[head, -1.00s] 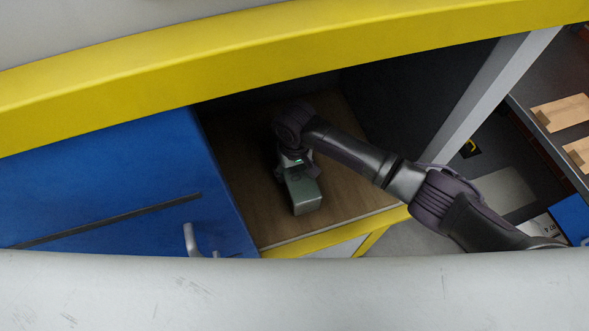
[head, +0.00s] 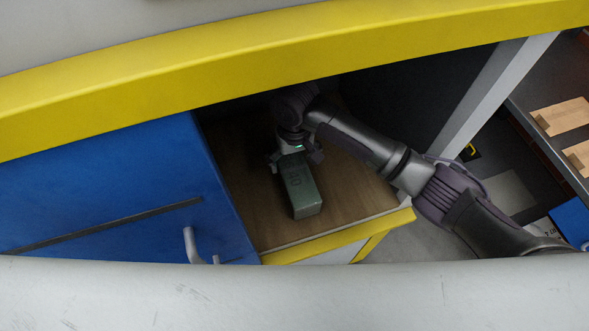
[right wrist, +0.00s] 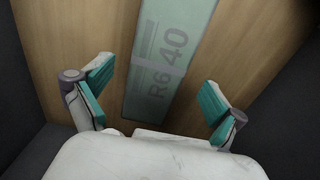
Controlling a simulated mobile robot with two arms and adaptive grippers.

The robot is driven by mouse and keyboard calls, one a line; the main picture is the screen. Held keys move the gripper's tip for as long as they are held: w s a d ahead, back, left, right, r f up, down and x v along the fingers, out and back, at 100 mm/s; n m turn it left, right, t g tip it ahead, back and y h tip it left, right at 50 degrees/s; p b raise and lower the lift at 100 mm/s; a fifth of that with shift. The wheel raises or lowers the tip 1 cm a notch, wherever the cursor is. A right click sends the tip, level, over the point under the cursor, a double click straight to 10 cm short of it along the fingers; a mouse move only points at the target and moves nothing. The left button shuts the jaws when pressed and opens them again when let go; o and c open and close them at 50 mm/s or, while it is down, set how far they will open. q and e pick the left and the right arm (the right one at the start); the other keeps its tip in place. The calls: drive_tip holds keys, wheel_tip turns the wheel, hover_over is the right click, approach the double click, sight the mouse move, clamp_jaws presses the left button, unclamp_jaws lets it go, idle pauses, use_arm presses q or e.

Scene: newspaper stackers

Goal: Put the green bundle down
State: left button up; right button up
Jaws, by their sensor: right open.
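The green bundle (head: 302,189) is a long grey-green block with dark lettering on top. It lies on the wooden shelf floor (head: 245,200) inside the cabinet. It also shows in the right wrist view (right wrist: 170,60), marked "R6 40", flat on the wood. My right gripper (head: 295,158) is over the bundle's far end. In the right wrist view its teal-padded fingers (right wrist: 157,97) are spread wide, one on each side of the bundle, with gaps between pads and bundle. My left gripper is not in view.
A blue door or panel (head: 110,190) with a grey handle (head: 190,243) borders the shelf on the left. A yellow beam (head: 290,65) runs above, and a yellow edge (head: 320,245) lies in front. Wooden blocks (head: 562,115) sit on a dark surface at right.

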sight(294, 170)
drive_tip(key=shift+r, duration=2.3)
